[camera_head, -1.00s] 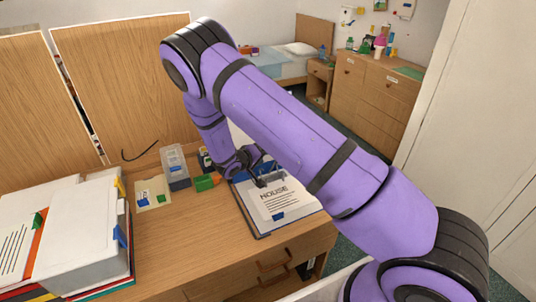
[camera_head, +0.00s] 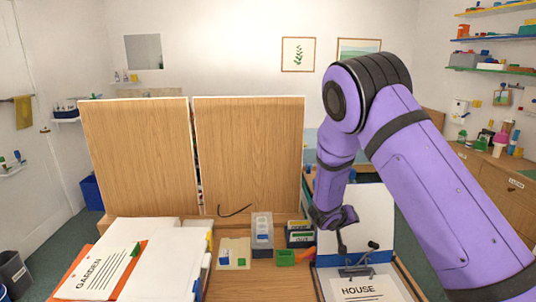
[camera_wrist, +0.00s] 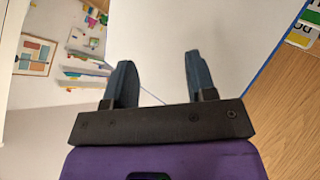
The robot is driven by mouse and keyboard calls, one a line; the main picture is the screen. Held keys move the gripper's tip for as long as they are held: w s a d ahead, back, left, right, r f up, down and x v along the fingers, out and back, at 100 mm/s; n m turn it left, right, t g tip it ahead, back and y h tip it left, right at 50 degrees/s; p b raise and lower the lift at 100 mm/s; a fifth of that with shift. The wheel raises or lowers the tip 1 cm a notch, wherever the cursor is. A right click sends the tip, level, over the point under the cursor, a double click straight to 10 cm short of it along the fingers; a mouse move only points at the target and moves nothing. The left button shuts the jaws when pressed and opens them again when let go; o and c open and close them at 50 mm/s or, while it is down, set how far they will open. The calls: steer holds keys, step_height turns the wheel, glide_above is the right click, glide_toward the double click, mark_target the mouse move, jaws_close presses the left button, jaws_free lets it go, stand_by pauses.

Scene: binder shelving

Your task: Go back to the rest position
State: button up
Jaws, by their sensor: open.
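My gripper (camera_head: 340,232) hangs at the end of my purple arm in the head view, in front of the raised white cover of the HOUSE binder (camera_head: 364,289). The binder lies open on the desk, with its printed sheet and metal ring mechanism showing. In the wrist view my gripper (camera_wrist: 156,82) has its two dark fingers wide apart, with nothing between them. The white cover fills the space beyond the fingers there.
A stack of binders and papers marked GARDEN (camera_head: 100,272) lies at the desk's left. A clear organiser (camera_head: 262,236), a green block (camera_head: 286,257) and a beige card (camera_head: 233,252) are in the middle. Two wooden panels (camera_head: 248,155) stand behind. Bare desk (camera_head: 265,284) lies in front.

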steer(key=s+a+r+t+y, duration=0.15)
steer(key=s+r+y, duration=0.35)
steer(key=r, duration=0.8)
steer(key=s+a+r+y, duration=0.2)
steer(key=s+r+y, duration=0.35)
steer(key=r, duration=0.75)
steer(key=s+d+r+g, duration=0.1)
steer(key=s+d+r, duration=0.1)
steer(key=s, duration=0.9)
steer(key=s+d+r+g+h, duration=0.1)
steer(key=s+d+r, duration=0.1)
steer(key=s, duration=0.9)
steer(key=s+d+r+g+h, duration=0.1)
steer(key=s+d+r, duration=0.1)
steer(key=s, duration=0.9)
steer(key=shift+s+r+n+g, duration=0.15)
steer(key=shift+r+n+g, duration=0.2)
steer(key=shift+r, duration=0.15)
